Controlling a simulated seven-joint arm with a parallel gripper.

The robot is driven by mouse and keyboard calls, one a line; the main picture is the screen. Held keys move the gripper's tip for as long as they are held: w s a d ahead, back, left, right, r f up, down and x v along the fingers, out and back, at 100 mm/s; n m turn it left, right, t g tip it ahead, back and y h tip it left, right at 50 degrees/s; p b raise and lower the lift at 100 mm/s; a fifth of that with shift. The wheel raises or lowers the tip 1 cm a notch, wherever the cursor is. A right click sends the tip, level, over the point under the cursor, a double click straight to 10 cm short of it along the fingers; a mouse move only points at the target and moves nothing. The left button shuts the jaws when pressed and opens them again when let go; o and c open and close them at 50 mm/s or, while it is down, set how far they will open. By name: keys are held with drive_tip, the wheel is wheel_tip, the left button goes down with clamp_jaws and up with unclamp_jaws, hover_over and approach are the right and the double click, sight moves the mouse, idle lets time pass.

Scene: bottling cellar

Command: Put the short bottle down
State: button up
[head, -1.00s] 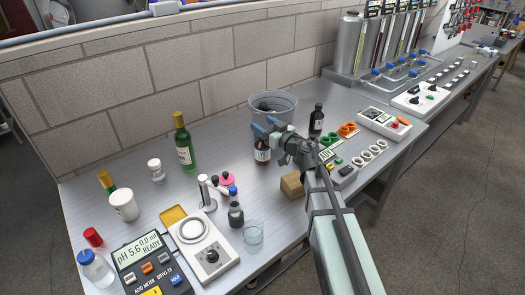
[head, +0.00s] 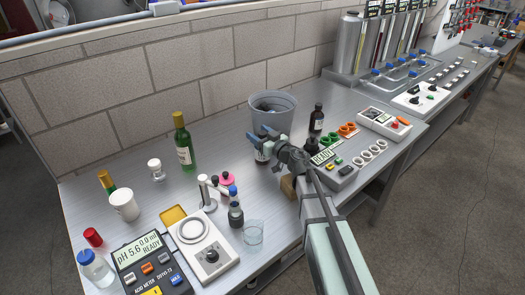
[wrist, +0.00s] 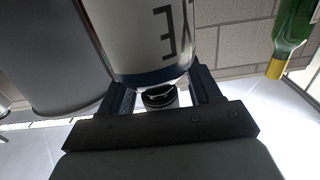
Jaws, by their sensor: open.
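In the wrist view, which is upside down, the bottle's white label (wrist: 140,35) fills the upper middle. Its dark cap (wrist: 160,98) shows between the two spread fingers of my gripper (wrist: 165,90). I cannot tell whether a finger still touches the glass.
The grey bucket (head: 285,104) stands close behind. A taller dark bottle (head: 316,115) and a control panel (head: 340,172) are to the right, a wooden block (head: 288,187) in front. A green bottle (head: 183,145) stands left, with clear bench (head: 225,140) between.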

drive_tip(key=shift+c, duration=0.4)
clamp_jaws()
idle(0.4)
